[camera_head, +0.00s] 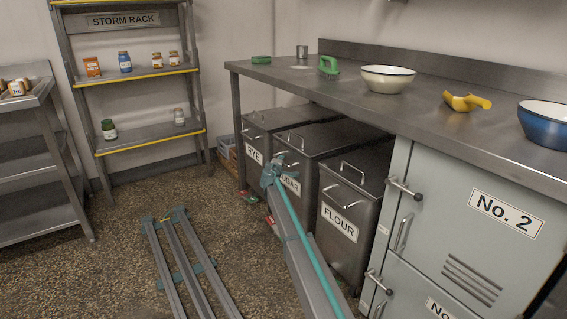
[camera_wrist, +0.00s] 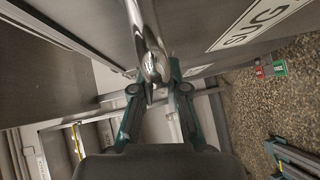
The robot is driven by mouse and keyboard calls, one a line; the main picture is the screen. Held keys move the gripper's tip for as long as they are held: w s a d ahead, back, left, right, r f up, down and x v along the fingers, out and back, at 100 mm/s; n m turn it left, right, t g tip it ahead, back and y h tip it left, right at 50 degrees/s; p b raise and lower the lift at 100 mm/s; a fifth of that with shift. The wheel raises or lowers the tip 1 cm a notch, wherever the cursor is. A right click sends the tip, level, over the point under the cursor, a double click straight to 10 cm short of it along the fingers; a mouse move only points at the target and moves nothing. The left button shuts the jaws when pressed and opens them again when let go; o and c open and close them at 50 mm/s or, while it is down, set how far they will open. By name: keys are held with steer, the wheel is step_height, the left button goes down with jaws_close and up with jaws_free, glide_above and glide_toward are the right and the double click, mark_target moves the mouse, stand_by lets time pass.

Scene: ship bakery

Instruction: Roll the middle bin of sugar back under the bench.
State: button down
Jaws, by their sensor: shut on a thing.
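The sugar bin (camera_head: 309,147) is a grey metal bin, the middle one of three at the bench (camera_head: 437,135). Its white label is partly covered by my arm. My gripper (camera_head: 272,172) is at its front and, in the wrist view, is shut on a shiny metal handle (camera_wrist: 152,66). Part of the label (camera_wrist: 250,22) shows at the upper right there. The rye bin (camera_head: 254,157) stands on its left and the flour bin (camera_head: 339,222) on its right. The bin's rear and wheels are hidden; I cannot tell exactly how far its front sits from its neighbours' fronts.
Grey locker doors (camera_head: 459,222) with protruding handles adjoin the flour bin. The storm rack (camera_head: 124,83) stands at the back left, beside a metal shelf unit (camera_head: 36,162). My rails lie on the speckled floor (camera_head: 118,258), which is otherwise largely clear left of the bins.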

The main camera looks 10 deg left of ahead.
steer(key=shift+w+d, duration=0.1)
steer(key=shift+w, duration=0.05)
steer(key=c, duration=1.2)
jaws_free()
steer(key=shift+d, duration=0.1)
steer(key=s, duration=0.4)
steer(key=s+r, duration=0.1)
steer(key=s, duration=0.6)
steer(key=shift+s+a+r, duration=0.3)
steer(key=shift+s+r, duration=0.1)
steer(key=shift+d, duration=0.1)
